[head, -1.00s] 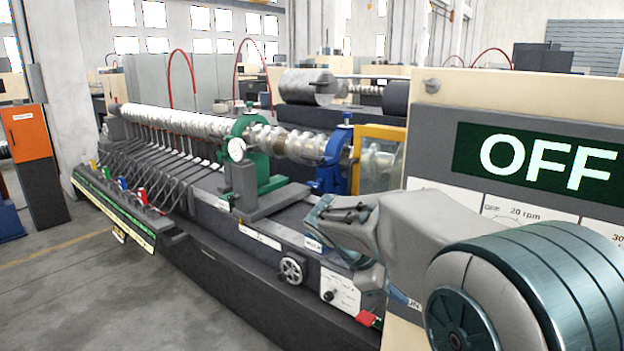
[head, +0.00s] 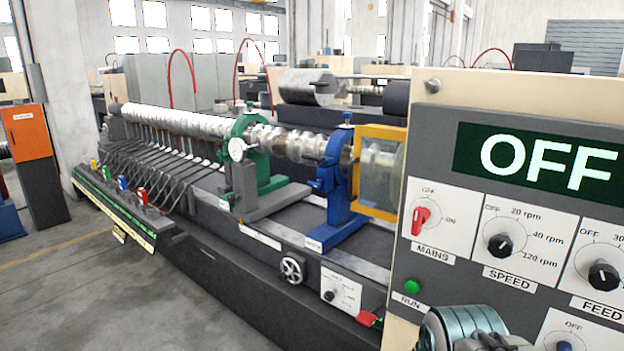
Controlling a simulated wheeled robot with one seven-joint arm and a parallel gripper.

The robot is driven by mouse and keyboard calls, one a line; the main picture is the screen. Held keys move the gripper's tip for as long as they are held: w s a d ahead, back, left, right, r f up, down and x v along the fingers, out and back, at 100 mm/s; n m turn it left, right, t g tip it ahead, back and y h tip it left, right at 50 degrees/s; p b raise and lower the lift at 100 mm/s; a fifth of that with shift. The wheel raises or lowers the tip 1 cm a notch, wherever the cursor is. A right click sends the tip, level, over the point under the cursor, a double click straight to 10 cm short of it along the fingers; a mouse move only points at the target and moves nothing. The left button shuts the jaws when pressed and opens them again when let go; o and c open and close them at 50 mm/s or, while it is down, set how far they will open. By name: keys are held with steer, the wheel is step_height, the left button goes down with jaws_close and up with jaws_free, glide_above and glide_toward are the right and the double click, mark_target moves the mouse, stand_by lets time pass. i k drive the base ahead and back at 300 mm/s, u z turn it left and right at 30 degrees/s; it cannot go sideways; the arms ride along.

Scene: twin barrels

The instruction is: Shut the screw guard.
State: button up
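The likely screw guard is a yellow-framed clear panel (head: 402,134) at the near end of the long machine, between the blue stand and the control panel. A pale screw section shows behind its clear pane. I cannot tell from this view whether the guard is open or shut, and its right side is hidden by the control panel. The long metal screw (head: 185,122) runs away to the left through the green and blue stands. Only a teal and grey link of my arm shows at the bottom right; my gripper is out of view.
The control panel (head: 436,135) fills the right, with a large OFF display, a red mains switch (head: 421,217), black speed and feed knobs and a green run button (head: 411,286). The blue stand (head: 338,205) and green stand (head: 243,172) rise from the bed. Floor at left is clear.

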mark_target(385, 133)
steer(key=u, duration=0.4)
steer(key=i, duration=1.1)
steer(key=u, duration=0.05)
